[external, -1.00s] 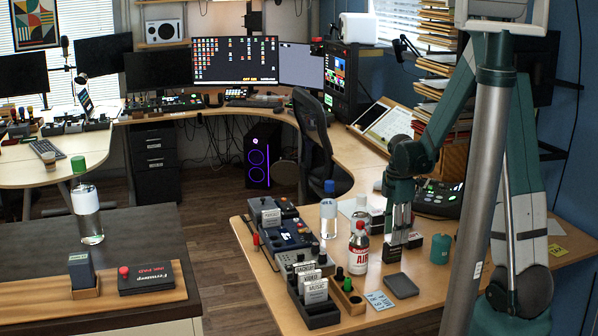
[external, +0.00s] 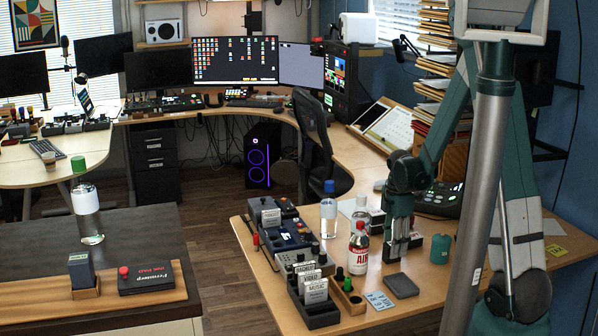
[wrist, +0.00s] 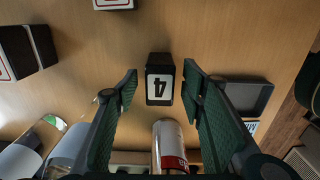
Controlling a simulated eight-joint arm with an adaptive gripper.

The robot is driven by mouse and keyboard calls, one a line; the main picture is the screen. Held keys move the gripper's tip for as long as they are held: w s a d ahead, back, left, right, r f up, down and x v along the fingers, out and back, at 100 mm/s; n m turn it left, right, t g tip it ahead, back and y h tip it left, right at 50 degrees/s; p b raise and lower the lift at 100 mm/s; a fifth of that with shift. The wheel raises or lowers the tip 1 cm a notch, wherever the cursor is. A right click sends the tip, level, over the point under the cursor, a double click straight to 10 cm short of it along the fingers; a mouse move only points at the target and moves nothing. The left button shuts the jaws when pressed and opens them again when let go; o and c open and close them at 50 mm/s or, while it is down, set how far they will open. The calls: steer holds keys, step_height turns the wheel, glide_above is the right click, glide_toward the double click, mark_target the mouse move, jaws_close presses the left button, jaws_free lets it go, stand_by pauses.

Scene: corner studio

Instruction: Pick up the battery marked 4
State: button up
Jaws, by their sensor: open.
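The battery marked 4 (wrist: 160,82) is a small dark block with a white label, and it shows upside down in the wrist view. It stands on the wooden desk between my two fingers, with a gap on each side. My gripper (wrist: 160,78) is open, with green ribbed pads. In the external view my gripper (external: 398,244) points down, low over the desk, behind and right of the red and white spray can (external: 359,250). The fingers hide most of the battery there.
The can (wrist: 170,146) and a clear bottle (wrist: 68,148) stand close to my fingers in the wrist view. A dark grey tray (wrist: 248,97) lies right. Other dark blocks lie left (wrist: 18,52) and at the top edge (wrist: 114,3). A teal cylinder (external: 441,248) stands right of my gripper.

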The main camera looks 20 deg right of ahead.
steer(key=c, duration=1.1)
steer(key=shift+r, duration=0.1)
steer(key=shift+r+p, duration=1)
steer(key=shift+r, duration=3.9)
